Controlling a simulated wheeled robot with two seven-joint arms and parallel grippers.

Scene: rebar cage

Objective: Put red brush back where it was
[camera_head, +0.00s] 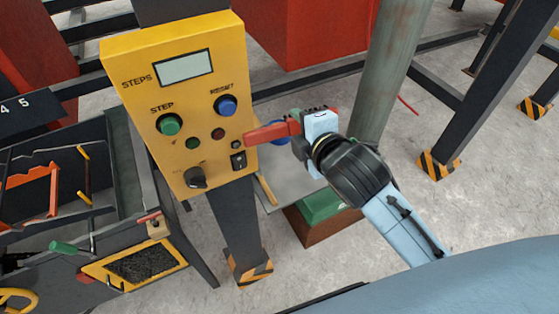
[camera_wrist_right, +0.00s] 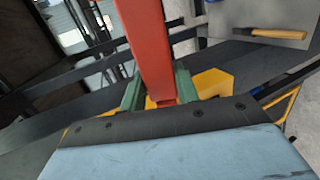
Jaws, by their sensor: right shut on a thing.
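The red brush (camera_head: 272,132) is held by my right gripper (camera_head: 300,126), in front of the lower right edge of the yellow control box. In the head view its red body points left from the jaws, and I cannot tell whether it touches the box. In the right wrist view the brush (camera_wrist_right: 152,48) is a long red bar running up from between the green fingers of the right gripper (camera_wrist_right: 160,92), which are shut on it. No bristles can be made out. My left gripper is not in view.
The yellow control box (camera_head: 140,62) has a screen, buttons and a black knob, on a dark post (camera_head: 236,225). A grey shelf (camera_head: 290,180) lies behind it; the wrist view shows a wooden-handled tool (camera_wrist_right: 278,33) there. A grey-green column (camera_head: 388,70) stands behind my right arm. A tool rack (camera_head: 128,160) stands left.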

